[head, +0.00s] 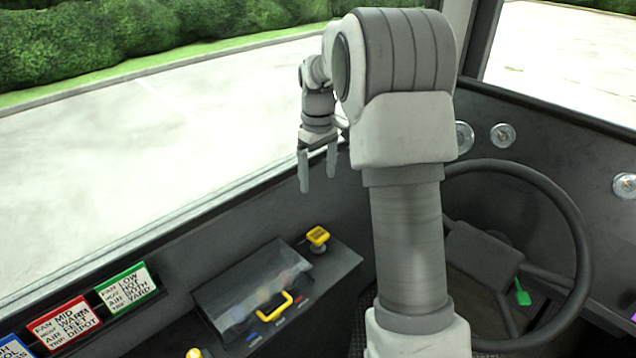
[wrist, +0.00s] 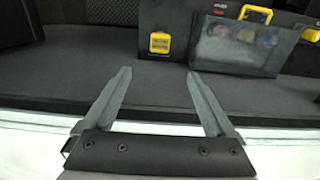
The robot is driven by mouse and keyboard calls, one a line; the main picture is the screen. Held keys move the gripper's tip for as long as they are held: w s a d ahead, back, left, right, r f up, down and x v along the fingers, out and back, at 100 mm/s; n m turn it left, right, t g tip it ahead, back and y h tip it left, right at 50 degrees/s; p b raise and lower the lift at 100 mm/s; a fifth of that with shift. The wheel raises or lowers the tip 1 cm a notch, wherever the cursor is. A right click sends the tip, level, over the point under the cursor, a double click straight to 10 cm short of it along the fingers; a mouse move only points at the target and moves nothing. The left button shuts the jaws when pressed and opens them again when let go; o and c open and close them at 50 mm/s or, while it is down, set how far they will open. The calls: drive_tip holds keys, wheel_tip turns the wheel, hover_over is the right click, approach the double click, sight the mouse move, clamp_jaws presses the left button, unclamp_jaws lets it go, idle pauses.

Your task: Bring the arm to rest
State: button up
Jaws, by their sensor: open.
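My arm rises in the middle of the head view and bends over toward the windscreen. My gripper (head: 318,172) hangs with its fingers pointing down, above and behind the dark console. In the wrist view my gripper (wrist: 163,85) shows two grey fingers spread apart with nothing between them. The fingers touch nothing that I can see.
A console (head: 340,268) holds a yellow knob (head: 318,237) and a clear cover (head: 232,293) with a yellow handle (head: 274,306). The cover also shows in the wrist view (wrist: 240,58). A steering wheel (head: 575,215) stands right. Label cards (head: 127,285) line the left ledge.

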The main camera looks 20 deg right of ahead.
drive_tip(key=shift+r, duration=0.1)
idle(0.4)
drive_tip(key=s+a+r+m+t, duration=0.25)
drive_tip(key=s+a+r, duration=0.35)
drive_tip(key=s+r, duration=0.6)
drive_tip(key=s+a+f+m+t, duration=0.1)
drive_tip(key=s+a+t, duration=0.1)
drive_tip(key=s, duration=0.7)
drive_tip(key=s+a+f+m+t, duration=0.1)
drive_tip(key=s+a, duration=0.1)
drive_tip(key=s, duration=0.6)
wheel_tip(320, 180, up, 14)
drive_tip(key=p, duration=1.4)
drive_tip(key=shift+a, duration=0.15)
